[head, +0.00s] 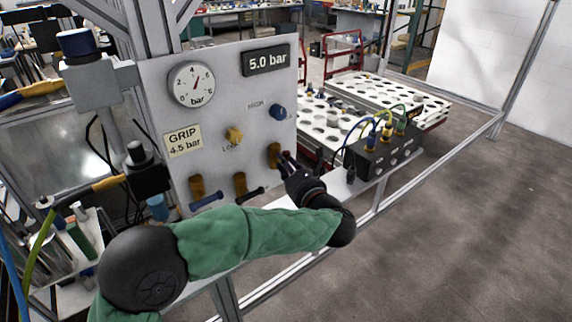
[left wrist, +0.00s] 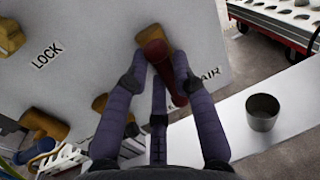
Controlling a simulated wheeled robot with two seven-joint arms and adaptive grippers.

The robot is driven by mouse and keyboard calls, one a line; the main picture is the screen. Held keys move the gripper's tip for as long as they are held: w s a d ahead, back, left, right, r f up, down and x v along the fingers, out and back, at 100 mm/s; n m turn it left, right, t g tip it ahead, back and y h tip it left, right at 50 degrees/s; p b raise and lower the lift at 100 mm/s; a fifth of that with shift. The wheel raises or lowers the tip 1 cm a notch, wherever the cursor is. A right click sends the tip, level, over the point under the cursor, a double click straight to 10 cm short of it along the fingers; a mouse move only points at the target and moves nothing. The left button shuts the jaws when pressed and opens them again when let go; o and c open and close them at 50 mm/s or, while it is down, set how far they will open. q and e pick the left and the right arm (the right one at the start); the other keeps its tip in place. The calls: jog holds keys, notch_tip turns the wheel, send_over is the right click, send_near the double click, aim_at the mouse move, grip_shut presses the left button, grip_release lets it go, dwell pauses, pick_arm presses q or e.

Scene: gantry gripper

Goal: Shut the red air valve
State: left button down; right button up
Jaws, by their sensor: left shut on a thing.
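The red air valve has a brass body (head: 273,154) at the lower right of the grey panel in the head view. In the left wrist view its red handle (left wrist: 156,52) slants down and right from the brass body (left wrist: 151,35), beside a partly hidden label ending in "AIR". My left gripper (head: 286,161) is at this valve, its arm reaching across below the panel. In the left wrist view its dark fingers (left wrist: 160,68) stand on both sides of the red handle and are shut on it. The fingers hide part of the handle. My right gripper is not in view.
A blue-handled valve (head: 206,201) and a black-handled valve (head: 247,192) sit left of the red one. Above are a yellow knob (head: 234,135), a blue knob (head: 277,112) and a gauge (head: 191,84). A metal cup (left wrist: 262,111) stands on the ledge near a black connector box (head: 383,153).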

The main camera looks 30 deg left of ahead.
pick_arm(q)
jog(key=shift+f, duration=0.1)
jog(key=shift+w+d+f+m+g+h+p, duration=0.2)
jog(key=shift+m+g+p, duration=0.5)
jog(key=shift+m+p, duration=1.85)
jog(key=shift+w+d+f+m+g+p, duration=0.1)
jog(key=shift+w+m+g+p, duration=0.4)
jog(key=shift+m+p, duration=2.05)
jog(key=shift+w+d+f+m+g+h+p, duration=0.1)
jog(key=shift+m+g+p, duration=0.8)
jog(key=shift+m+p, duration=1.65)
jog(key=shift+m, duration=0.35)
jog(key=c, duration=1.1)
grip_release()
jog(key=shift+s, duration=0.1)
jog(key=shift+o, duration=0.2)
jog(key=shift+w+r, duration=0.1)
jog(key=shift+w, duration=0.1)
